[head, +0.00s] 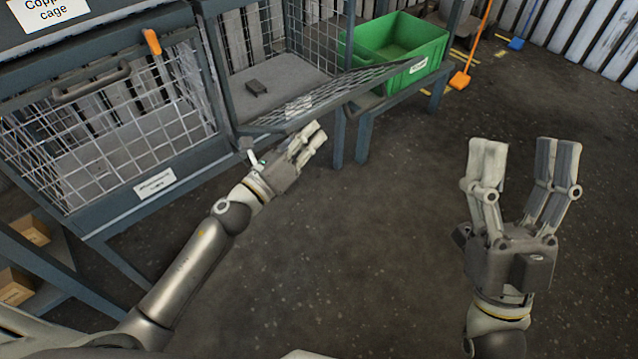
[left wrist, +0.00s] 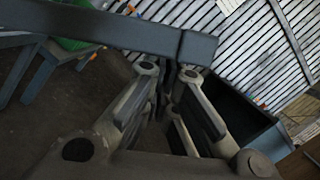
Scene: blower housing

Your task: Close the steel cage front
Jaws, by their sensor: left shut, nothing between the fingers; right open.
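The open wire-mesh cage (head: 270,75) at the top centre has its front (head: 335,92) hanging outward, roughly level and slightly tilted; no name sign for it shows, so I cannot read whether it is the steel cage. My left gripper (head: 318,133) is shut and empty, just below and in front of that front's near edge; contact cannot be told. In the left wrist view the shut fingers (left wrist: 178,75) sit under a blue-grey bar (left wrist: 110,27), apparently the front's frame. My right gripper (head: 525,145) is open and empty over bare floor at the right.
A cage with a shut mesh front (head: 110,135) and an orange-tipped latch (head: 151,42) stands at left, under a "Copper cage" sign (head: 48,10). A green bin (head: 400,40) stands behind the front. The floor ahead is clear.

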